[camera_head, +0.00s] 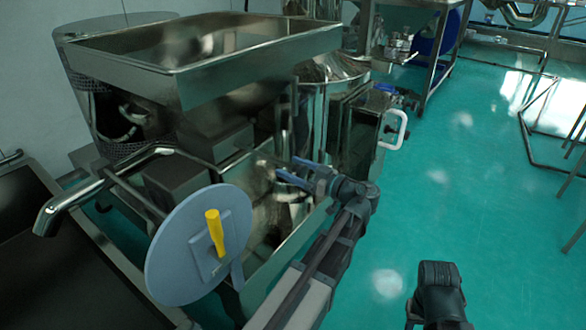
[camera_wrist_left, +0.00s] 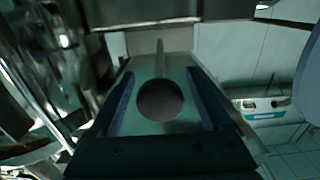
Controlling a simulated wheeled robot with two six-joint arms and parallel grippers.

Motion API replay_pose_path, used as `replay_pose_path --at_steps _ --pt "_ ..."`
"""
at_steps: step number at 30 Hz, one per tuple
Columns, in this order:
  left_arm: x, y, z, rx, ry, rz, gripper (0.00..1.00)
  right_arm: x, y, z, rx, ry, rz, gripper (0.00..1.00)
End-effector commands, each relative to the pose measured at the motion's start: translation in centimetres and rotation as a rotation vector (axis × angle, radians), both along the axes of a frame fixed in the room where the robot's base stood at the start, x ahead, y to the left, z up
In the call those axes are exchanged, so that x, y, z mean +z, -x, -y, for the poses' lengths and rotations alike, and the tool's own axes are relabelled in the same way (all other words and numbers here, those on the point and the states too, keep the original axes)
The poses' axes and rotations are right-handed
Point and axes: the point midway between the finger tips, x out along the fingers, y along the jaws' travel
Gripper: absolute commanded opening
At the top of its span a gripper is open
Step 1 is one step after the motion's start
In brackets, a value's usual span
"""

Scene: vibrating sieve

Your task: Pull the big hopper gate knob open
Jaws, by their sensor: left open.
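The big steel hopper (camera_head: 215,50) stands at the upper left in the head view, with its wide open top. My left gripper (camera_head: 283,175) is at the machine's side below the hopper, its blue fingers pointing left. In the left wrist view, a dark round knob (camera_wrist_left: 160,100) lies between the two open fingers of the left gripper (camera_wrist_left: 160,104). There is a visible gap on each side of the knob. Behind it is a pale metal plate (camera_wrist_left: 157,73). I cannot make out the knob in the head view. My right gripper is not in view.
A grey disc (camera_head: 172,265) with a yellow handle (camera_head: 214,232) stands left of my left forearm. A steel spout (camera_head: 70,203) and dark trough (camera_head: 60,285) are at the left. A white handle (camera_head: 397,130) sticks out beyond the gripper. Green floor at the right is mostly clear.

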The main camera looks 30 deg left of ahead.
Motion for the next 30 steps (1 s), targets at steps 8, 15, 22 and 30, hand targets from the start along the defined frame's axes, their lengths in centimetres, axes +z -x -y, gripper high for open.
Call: replay_pose_path --at_steps 8,15,22,30 --pt "0.00 -0.02 -0.09 0.000 0.000 0.000 0.83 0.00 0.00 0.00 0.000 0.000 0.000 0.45" --pt "0.00 -0.02 -0.08 0.000 0.000 0.000 0.40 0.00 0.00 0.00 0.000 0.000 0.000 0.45" --pt "0.00 -0.02 -0.07 0.000 0.000 0.000 0.00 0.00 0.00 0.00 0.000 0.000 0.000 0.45" --pt "0.00 -0.02 -0.07 0.000 0.000 0.000 0.00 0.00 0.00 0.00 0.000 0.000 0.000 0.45"
